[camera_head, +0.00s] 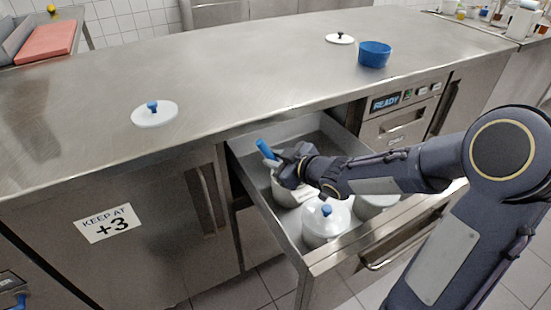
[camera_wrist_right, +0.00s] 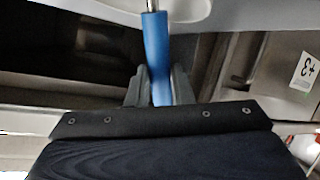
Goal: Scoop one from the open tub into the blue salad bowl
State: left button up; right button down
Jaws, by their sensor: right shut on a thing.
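The blue salad bowl (camera_head: 374,54) stands upright on the steel counter at the back right. My right gripper (camera_head: 281,158) is over the open drawer, shut on the blue handle of a scoop (camera_head: 266,149). In the right wrist view the handle (camera_wrist_right: 155,50) runs up between the fingers to a metal shaft; the scoop's head is out of sight. A pale tub (camera_head: 290,196) stands below the gripper, partly hidden by it, and its contents cannot be seen. My left gripper is not in view.
The drawer (camera_head: 245,186) also holds a white lidded tub (camera_head: 320,226) with a blue knob and another tub (camera_head: 370,208) partly behind my arm. A white lid (camera_head: 154,116) and a second lid (camera_head: 340,39) lie on the counter (camera_head: 240,65), which is mostly clear.

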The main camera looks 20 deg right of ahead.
jog(key=shift+r, duration=0.1)
dwell(0.3)
notch_tip(320, 180, up, 12)
jog(key=p, duration=1.2)
jog(key=shift+r, duration=0.15)
